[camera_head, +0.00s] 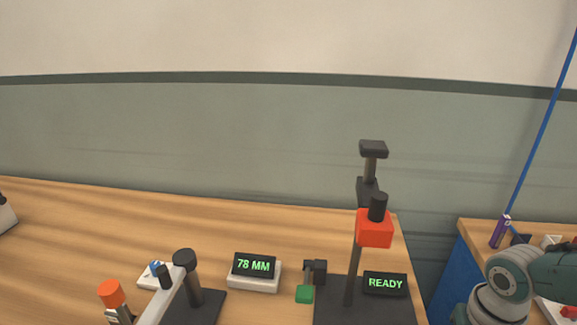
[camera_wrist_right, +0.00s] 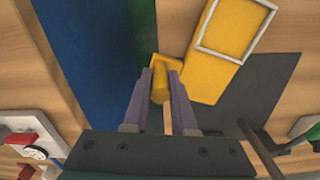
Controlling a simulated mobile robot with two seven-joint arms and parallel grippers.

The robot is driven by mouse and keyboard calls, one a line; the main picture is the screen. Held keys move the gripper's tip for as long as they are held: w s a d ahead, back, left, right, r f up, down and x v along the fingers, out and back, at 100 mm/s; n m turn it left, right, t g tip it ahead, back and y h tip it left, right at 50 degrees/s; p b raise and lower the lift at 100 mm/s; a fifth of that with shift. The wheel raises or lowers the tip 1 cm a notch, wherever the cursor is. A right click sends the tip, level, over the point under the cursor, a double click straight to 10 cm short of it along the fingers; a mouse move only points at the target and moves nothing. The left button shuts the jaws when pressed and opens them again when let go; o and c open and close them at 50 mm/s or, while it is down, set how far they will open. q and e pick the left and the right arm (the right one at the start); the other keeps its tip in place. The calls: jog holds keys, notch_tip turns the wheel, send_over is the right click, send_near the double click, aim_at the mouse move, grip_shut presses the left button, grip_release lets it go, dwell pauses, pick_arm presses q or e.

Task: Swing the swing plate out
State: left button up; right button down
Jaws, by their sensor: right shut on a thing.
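In the right wrist view, my right gripper (camera_wrist_right: 160,80) is shut on a yellow peg-like handle (camera_wrist_right: 159,90), with one purple-grey finger on each side. The handle adjoins a small yellow block at its far end. A yellow plate (camera_wrist_right: 207,78) with a white square frame (camera_wrist_right: 235,27) lies just to the right, over a dark grey surface (camera_wrist_right: 250,85). This seems to be the swing plate; whether the handle joins it I cannot tell. My left gripper is in neither view.
In the head view, a dark post with a red block (camera_head: 375,229) stands beside a READY display (camera_head: 385,284). A 78 MM display (camera_head: 254,265), a white bar with a black knob (camera_head: 165,277) and an orange knob (camera_head: 111,293) stand further left. A blue-sided bench (camera_head: 450,282) is at right.

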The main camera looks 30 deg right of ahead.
jog(key=shift+w+d+n, duration=0.1)
jog(key=shift+d+n, duration=0.6)
jog(key=shift+n, duration=0.2)
jog(key=shift+d, duration=0.1)
jog(key=c, duration=0.7)
grip_release()
jog(key=shift+c, duration=0.2)
notch_tip(320, 180, up, 10)
jog(key=p, duration=0.5)
